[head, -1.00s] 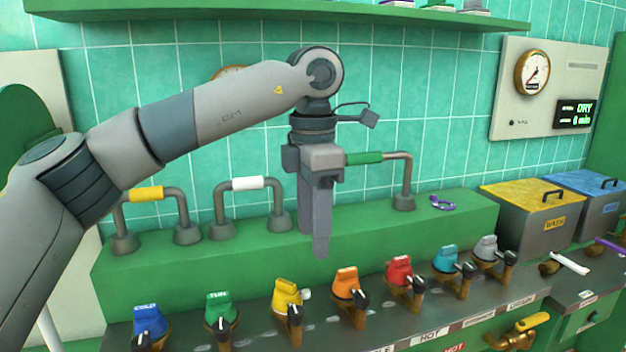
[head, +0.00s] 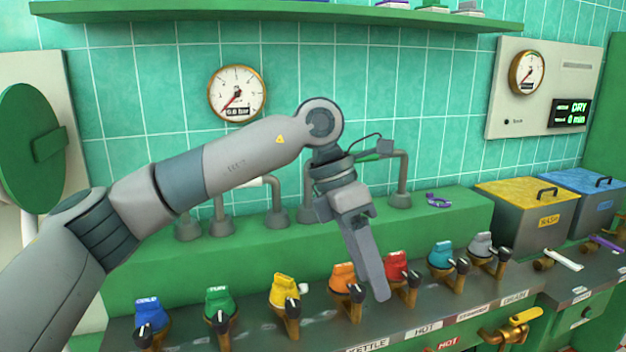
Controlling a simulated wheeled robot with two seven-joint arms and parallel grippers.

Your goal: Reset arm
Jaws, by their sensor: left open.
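My left arm comes in from the left side of the head view and reaches across the green raised block (head: 140,285). My left gripper (head: 378,292) is open and empty. It points down and tilts to the right, with its fingers in front of the row of coloured valve knobs. Its fingertips appear between the orange knob (head: 342,277) and the red knob (head: 396,266); I cannot tell whether they touch either. The fingers overlap each other in this view. My right gripper does not show.
Pipe handles stand on the green block, partly behind my arm. More knobs line the counter: blue (head: 149,312), green (head: 217,302), yellow (head: 284,290), teal (head: 441,255) and grey (head: 480,245). A yellow-lidded bin (head: 527,220) and blue-lidded bin (head: 598,205) stand right. A gauge (head: 237,92) hangs behind.

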